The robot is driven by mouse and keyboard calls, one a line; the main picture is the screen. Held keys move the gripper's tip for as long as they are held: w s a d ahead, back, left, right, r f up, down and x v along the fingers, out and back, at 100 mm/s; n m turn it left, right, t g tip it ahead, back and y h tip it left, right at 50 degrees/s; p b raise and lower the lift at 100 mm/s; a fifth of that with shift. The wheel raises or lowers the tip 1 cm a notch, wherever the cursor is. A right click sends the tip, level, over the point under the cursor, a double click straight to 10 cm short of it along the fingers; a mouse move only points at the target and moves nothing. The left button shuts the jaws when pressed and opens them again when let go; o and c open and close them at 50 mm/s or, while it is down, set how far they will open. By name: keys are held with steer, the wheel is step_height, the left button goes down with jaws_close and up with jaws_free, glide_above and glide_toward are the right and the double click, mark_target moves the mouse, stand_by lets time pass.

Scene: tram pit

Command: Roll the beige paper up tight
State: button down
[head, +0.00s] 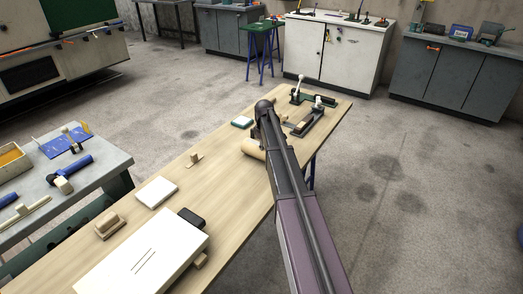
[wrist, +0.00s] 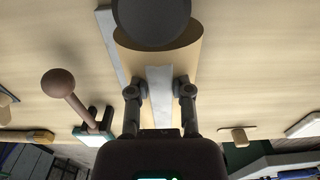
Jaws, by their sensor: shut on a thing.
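The beige paper (head: 254,148) is a curved roll on the wooden table, partly hidden behind my arm in the head view. In the wrist view the beige paper (wrist: 187,58) is wide and curved at the top and narrows towards my gripper (wrist: 160,90). My gripper is shut on it, one finger on each side. A pale grey strip (wrist: 160,85) runs lengthwise between the fingers. A dark round disc (wrist: 150,18) covers part of the paper's far end. In the head view the fingers are hidden.
On the wooden table (head: 225,165) are a white board (head: 140,255), a white pad (head: 156,192), small wooden blocks and a knobbed lever tool (head: 298,88). The lever's brown knob (wrist: 57,83) shows left of my gripper. A grey bench (head: 95,160) with tools stands left.

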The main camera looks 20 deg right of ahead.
steer(key=shift+d, duration=0.1)
steer(key=shift+c, duration=2.2)
jaws_free()
steer(key=shift+w, duration=0.1)
steer(key=shift+r, duration=0.15)
